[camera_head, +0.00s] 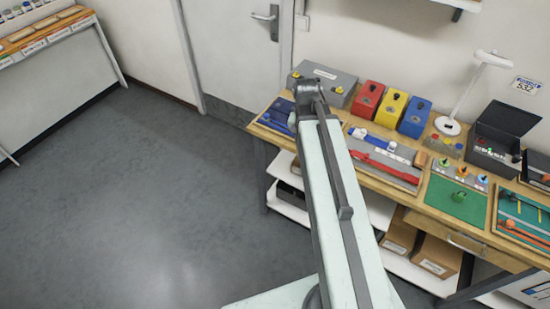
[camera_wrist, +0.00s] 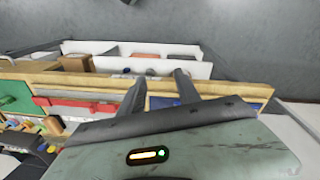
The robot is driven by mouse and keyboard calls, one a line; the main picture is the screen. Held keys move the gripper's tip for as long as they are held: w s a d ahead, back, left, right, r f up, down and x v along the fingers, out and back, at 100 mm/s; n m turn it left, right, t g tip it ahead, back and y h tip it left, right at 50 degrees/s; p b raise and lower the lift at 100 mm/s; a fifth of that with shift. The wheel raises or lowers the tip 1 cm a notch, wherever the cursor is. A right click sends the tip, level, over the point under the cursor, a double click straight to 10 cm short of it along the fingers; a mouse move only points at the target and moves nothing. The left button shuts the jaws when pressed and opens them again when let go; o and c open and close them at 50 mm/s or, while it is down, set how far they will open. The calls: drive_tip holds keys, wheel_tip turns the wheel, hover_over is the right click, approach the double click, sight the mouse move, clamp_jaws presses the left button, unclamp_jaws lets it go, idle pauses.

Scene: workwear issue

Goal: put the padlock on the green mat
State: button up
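The green mat (camera_head: 442,201) lies on the wooden workbench, right of centre in the head view. A small green object (camera_head: 461,197) rests on it, and small knobbed items stand along its back edge. Part of a green surface, likely this mat, shows at the left edge of the wrist view (camera_wrist: 14,97). I cannot pick out the padlock with certainty in either view. My gripper (camera_wrist: 160,77) is open in the wrist view, with nothing seen between its fingers. It is over the bench's edge side, right of the red tool. In the head view my arm hides it.
Red (camera_head: 367,99), yellow (camera_head: 390,108) and blue (camera_head: 414,118) boxes stand at the bench's back, near a white lamp (camera_head: 449,126). A grey tray with a red tool (camera_head: 385,167) lies left of the mat. The floor is clear.

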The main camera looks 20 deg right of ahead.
drive_tip(key=s+a+n+y, duration=0.1)
drive_tip(key=a+n, duration=0.6)
drive_tip(key=a, duration=0.9)
drive_tip(key=shift+a, duration=0.25)
drive_tip(key=shift+s+f, duration=0.1)
drive_tip(key=shift+f, duration=0.1)
